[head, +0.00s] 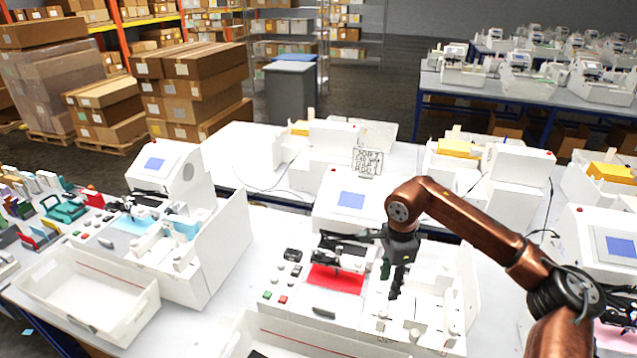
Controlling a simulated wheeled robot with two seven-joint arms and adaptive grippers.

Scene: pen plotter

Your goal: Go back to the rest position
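My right arm comes in from the right, and its dark gripper (392,280) points down over the right part of the middle white plotter (325,213). The fingers are small and overlap in this view, so I cannot tell whether they are apart or hold anything. To the left of the gripper a red sheet (336,281) lies on the plotter's bed, under a dark carriage. My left gripper is out of view.
Another plotter (158,165) with a blue sheet stands at the left, beside an empty white tray (90,300). A second tray (268,335) is at the front edge. More plotters stand behind and at the right. Stacked cartons (190,85) fill the back left.

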